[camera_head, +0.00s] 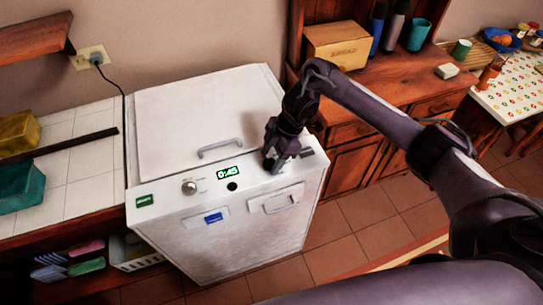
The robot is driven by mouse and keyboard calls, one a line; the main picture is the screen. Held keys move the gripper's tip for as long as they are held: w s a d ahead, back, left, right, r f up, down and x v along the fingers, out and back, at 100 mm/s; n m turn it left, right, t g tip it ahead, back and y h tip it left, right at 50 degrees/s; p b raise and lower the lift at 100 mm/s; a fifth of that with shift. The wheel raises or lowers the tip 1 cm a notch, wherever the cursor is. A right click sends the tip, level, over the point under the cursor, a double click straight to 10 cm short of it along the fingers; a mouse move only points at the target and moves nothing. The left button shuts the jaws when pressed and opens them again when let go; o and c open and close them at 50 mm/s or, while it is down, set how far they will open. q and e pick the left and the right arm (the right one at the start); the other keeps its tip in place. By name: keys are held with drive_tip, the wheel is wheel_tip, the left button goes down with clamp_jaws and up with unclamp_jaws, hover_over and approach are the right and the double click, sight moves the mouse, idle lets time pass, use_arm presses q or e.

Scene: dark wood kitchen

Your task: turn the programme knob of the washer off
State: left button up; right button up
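The white washer (255,230) stands in the middle, with its lid (190,110) down. Its front control panel has a silver knob (189,188) at the left, a lit display (228,172) reading 0:45, and a black round button (232,186) below the display. My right gripper (272,162) points down at the right part of the panel, right of the display. Its fingers hide whatever is beneath them, and I cannot tell whether they touch or hold a dark round part there. The silver knob is clear of it. My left gripper is not in view.
A tiled counter (75,175) with yellow and teal boxes lies left of the washer. A wooden cabinet (385,95) with a cardboard box (338,45) and cups stands behind on the right. The lid handle (220,148) sticks up near the gripper. The tiled floor in front is clear.

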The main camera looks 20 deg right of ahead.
drive_tip(key=v, duration=0.7)
drive_tip(key=shift+d+r+p, duration=0.2)
drive_tip(key=shift+r+p, duration=0.15)
drive_tip(key=shift+p, duration=0.1)
